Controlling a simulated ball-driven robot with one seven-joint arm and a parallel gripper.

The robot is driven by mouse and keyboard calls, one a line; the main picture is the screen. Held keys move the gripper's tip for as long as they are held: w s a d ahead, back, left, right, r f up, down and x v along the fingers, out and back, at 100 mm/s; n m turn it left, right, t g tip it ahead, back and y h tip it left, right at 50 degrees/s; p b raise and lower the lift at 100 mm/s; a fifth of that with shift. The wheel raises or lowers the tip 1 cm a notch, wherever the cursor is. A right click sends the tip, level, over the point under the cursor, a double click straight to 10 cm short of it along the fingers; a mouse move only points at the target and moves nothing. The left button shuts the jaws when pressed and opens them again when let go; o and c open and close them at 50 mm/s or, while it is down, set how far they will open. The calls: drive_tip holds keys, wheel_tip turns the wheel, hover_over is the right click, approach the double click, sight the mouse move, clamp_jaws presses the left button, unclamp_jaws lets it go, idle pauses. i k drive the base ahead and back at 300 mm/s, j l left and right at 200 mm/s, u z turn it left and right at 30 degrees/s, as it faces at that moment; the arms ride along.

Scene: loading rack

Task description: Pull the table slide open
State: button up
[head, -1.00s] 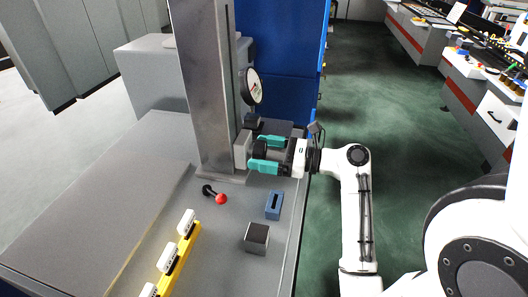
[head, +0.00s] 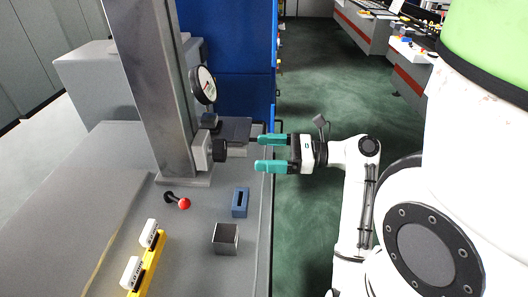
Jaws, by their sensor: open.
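A grey block (head: 201,153) with a black knob (head: 220,151) sits at the foot of the tall metal column (head: 155,85), and the knob points right. A flat dark plate (head: 236,128) lies just behind it. I cannot tell for sure which of these is the table slide. My gripper (head: 258,153) is open and empty, its two teal fingers pointing left towards the knob. The fingertips are over the bench's right edge, a clear gap to the right of the knob, touching nothing.
The grey bench (head: 100,190) holds a red-tipped lever (head: 178,200), a blue slotted block (head: 240,202), an open grey box (head: 225,239) and a yellow rack (head: 147,265) with white pieces. A dial gauge (head: 204,85) hangs on the column.

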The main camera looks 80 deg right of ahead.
sight(232, 130)
drive_tip(key=k+l, duration=0.1)
drive_tip(key=k, duration=0.4)
drive_tip(key=k+l, duration=0.1)
drive_tip(key=k, duration=0.4)
